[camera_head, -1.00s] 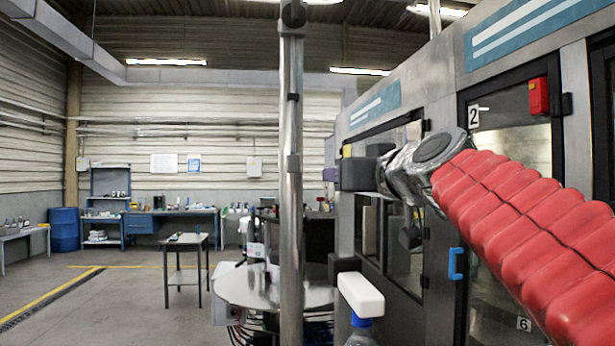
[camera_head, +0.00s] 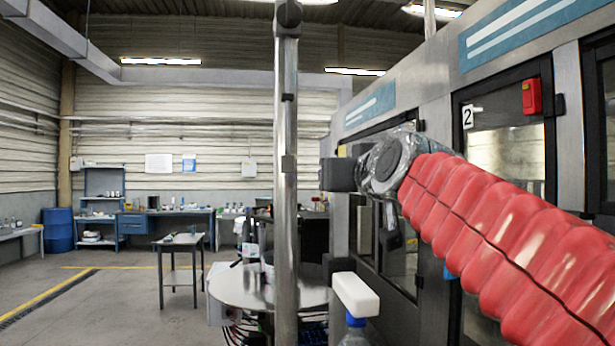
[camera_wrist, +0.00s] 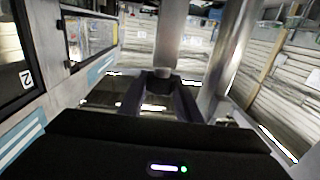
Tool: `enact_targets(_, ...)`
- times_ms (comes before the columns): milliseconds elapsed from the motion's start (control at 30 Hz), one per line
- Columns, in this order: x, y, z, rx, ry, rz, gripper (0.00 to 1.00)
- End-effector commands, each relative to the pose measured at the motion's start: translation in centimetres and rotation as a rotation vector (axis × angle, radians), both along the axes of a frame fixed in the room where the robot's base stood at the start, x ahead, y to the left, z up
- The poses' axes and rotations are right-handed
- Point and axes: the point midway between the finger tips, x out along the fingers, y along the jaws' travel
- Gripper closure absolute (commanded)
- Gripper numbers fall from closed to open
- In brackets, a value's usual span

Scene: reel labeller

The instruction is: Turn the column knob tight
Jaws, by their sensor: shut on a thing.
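My gripper (camera_wrist: 157,88) is shut on a small dark knob (camera_wrist: 156,80), seen between its two fingertips in the wrist view. A thick grey column (camera_wrist: 170,38) rises directly behind the knob. In the head view, a shiny steel column (camera_head: 287,200) with small collars stands upright left of my black gripper body (camera_head: 338,174). The fingers and the knob cannot be made out there. How far the knob is turned cannot be told.
A round metal table (camera_head: 245,288) stands behind the column's lower part. A white-topped spray bottle (camera_head: 356,295) is below my gripper. The machine's door wall (camera_head: 435,250) runs close along the right. Floor at the left is open, with a small table (camera_head: 180,242).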

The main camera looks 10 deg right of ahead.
Motion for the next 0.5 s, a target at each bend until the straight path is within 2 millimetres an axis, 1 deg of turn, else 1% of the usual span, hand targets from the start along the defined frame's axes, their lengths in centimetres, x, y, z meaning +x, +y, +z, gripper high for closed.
enact_targets(333, 0.03, 0.03, -0.08, 0.0, 0.002, 0.0, 0.92)
enact_targets(367, 0.03, 0.03, -0.08, 0.0, 0.002, 0.0, 0.68)
enact_targets(500, 0.03, 0.03, -0.07, 0.0, 0.001, 0.0, 0.58)
